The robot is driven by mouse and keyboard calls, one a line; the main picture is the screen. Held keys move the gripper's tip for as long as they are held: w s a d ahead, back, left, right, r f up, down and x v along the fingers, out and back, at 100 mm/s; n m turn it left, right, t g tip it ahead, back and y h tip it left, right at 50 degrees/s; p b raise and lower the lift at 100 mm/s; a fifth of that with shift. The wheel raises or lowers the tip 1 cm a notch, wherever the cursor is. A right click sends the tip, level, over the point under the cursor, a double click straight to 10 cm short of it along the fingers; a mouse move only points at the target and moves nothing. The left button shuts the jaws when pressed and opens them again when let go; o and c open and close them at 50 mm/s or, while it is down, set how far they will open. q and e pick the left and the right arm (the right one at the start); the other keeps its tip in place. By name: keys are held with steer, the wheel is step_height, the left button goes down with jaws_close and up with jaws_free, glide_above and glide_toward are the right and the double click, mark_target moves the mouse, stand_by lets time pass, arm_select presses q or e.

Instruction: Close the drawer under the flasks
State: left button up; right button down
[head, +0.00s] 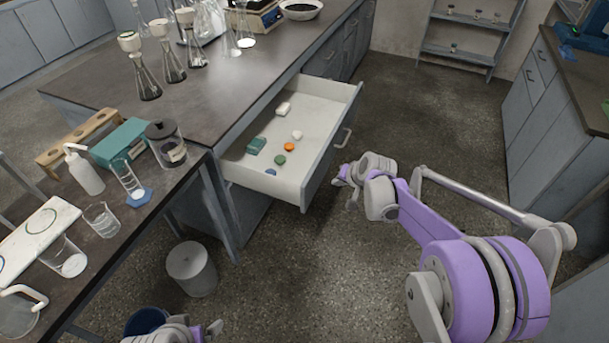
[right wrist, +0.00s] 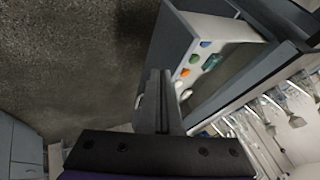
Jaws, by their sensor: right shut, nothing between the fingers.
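The drawer (head: 314,119) under the bench with the flasks (head: 146,75) is pulled well out. Its grey front has a bar handle (head: 343,137). Inside lie several small things, among them an orange one (head: 289,147). My right gripper (head: 342,185) is just outside the drawer front, below and close to the handle; whether it touches is unclear. In the right wrist view the drawer (right wrist: 196,46) is just beyond my shut, empty fingers (right wrist: 158,75). My left gripper (head: 207,328) is at the bottom edge of the head view, partly cut off; its jaw state is unclear.
A grey bin (head: 192,268) stands on the floor left of the drawer. A side table (head: 100,247) with beakers and bottles is at the left. Cabinets (head: 540,110) stand at the right. The floor (head: 430,120) between is clear.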

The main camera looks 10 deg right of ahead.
arm_select(q)
steer(key=shift+s+a+f+b, duration=0.1)
steer(key=shift+s+f+b, duration=0.15)
steer(key=shift+f+b, duration=0.1)
arm_select(e)
steer(key=shift+w+a+f, duration=0.85)
steer(key=shift+w+f, duration=0.45)
steer(key=shift+w+a+f, duration=0.9)
steer(key=shift+w+f, duration=0.4)
steer(key=shift+w+a+f, duration=0.85)
steer(key=shift+w+f, duration=0.45)
